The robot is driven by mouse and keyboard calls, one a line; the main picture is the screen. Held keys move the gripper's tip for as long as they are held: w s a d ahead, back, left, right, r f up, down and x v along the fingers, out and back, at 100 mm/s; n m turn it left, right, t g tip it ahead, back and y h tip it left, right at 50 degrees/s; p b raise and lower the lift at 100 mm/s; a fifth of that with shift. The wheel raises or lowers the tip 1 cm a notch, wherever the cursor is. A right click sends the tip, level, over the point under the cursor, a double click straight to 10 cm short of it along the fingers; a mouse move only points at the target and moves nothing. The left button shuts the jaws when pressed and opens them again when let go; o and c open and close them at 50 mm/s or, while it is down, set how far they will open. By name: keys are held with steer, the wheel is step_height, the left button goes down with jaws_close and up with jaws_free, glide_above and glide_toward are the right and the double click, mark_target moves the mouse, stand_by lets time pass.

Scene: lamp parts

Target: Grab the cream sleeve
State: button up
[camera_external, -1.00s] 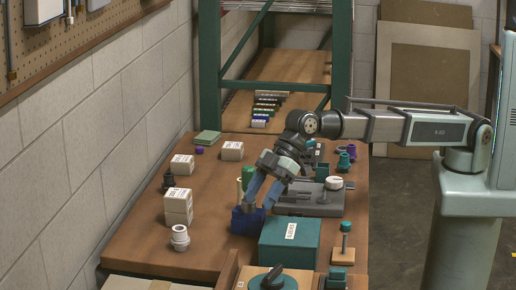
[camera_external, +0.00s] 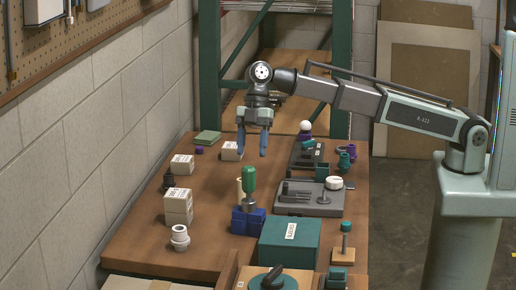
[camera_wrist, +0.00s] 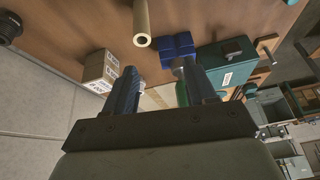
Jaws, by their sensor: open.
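The cream sleeve (camera_external: 240,190) stands upright next to a green-handled tool (camera_external: 249,180), by the blue block (camera_external: 248,222) near the middle of the table. In the wrist view the sleeve (camera_wrist: 141,20) is a cream tube at the top edge, with its round open end showing; its other end is out of frame. My gripper (camera_external: 252,153) is open and empty, fingers pointing down, above the table and higher in the picture than the sleeve. The wrist view shows the gap between the fingers (camera_wrist: 157,68), with the sleeve outside it.
Stacked cream boxes (camera_external: 178,206) and white collars (camera_external: 180,238) stand at the left. A teal box (camera_external: 289,242) is at the front, and a grey fixture plate (camera_external: 318,208) lies right of the blue block. A white ball (camera_external: 305,126) on a purple part stands farther back.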

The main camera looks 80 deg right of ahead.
mark_target(241, 196)
steer(key=shift+h, duration=0.3)
steer(key=x, duration=0.4)
steer(key=w+d+x, duration=0.1)
steer(key=x, duration=0.4)
steer(key=w+d+x, duration=0.1)
steer(key=x, duration=0.3)
steer(key=shift+w+f, duration=0.1)
steer(key=shift+f, duration=0.7)
jaws_close()
